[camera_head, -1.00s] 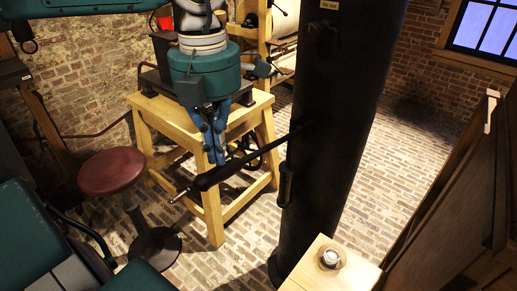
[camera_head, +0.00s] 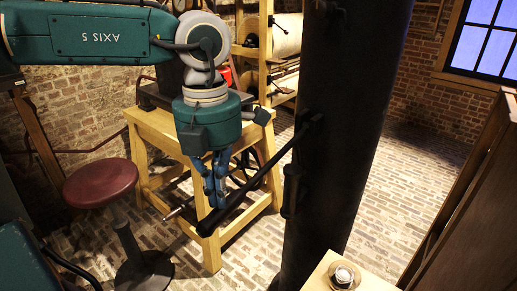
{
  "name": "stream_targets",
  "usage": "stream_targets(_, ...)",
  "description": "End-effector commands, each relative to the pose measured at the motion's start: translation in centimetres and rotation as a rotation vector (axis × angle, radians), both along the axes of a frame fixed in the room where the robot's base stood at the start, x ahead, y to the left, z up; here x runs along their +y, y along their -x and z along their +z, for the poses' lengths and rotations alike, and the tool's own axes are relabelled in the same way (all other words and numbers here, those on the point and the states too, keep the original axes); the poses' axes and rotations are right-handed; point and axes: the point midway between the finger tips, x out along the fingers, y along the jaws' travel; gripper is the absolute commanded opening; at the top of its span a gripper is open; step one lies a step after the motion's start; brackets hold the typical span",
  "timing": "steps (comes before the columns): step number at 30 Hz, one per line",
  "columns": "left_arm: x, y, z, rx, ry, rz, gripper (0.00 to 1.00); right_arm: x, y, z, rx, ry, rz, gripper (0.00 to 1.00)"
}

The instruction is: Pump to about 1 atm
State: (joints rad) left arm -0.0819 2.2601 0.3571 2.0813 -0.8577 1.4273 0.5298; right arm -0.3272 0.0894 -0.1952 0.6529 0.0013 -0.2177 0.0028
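A tall black cylinder (camera_head: 345,150) stands right of centre. A long black lever (camera_head: 262,180) runs from its side down to the left and ends in a thicker handle (camera_head: 211,225). My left gripper (camera_head: 217,203) comes down from above, with its blue fingers close together at the handle. It looks shut on the lever near its free end, though the exact contact is partly hidden. My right gripper is not in view. No pressure reading can be made out.
A wooden bench (camera_head: 158,125) with dark apparatus stands behind the lever. A red round stool (camera_head: 100,183) is at left. A small wooden table (camera_head: 320,280) at the bottom carries a small round object (camera_head: 344,276), too small to read. Brick floor is clear at right.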

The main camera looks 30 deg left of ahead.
Motion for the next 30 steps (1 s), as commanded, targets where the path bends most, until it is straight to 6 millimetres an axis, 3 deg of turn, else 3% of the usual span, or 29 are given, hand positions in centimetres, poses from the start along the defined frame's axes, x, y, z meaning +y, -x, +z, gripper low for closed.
stream_targets(5, 0.1, 0.0, 2.4, 0.001, -0.003, 0.0, 0.0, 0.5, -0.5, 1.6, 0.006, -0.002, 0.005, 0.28)
stream_targets(19, 0.1, 0.0, 13.1, 0.001, -0.002, 0.001, 0.0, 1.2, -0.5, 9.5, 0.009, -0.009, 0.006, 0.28)
stream_targets(22, 0.1, 0.1, 14.0, 0.002, -0.002, 0.0, 0.0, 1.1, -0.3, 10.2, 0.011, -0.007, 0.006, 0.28)
stream_targets(30, 0.1, 0.1, 13.8, 0.001, -0.001, -0.001, 0.0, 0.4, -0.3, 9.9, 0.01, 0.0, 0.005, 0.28)
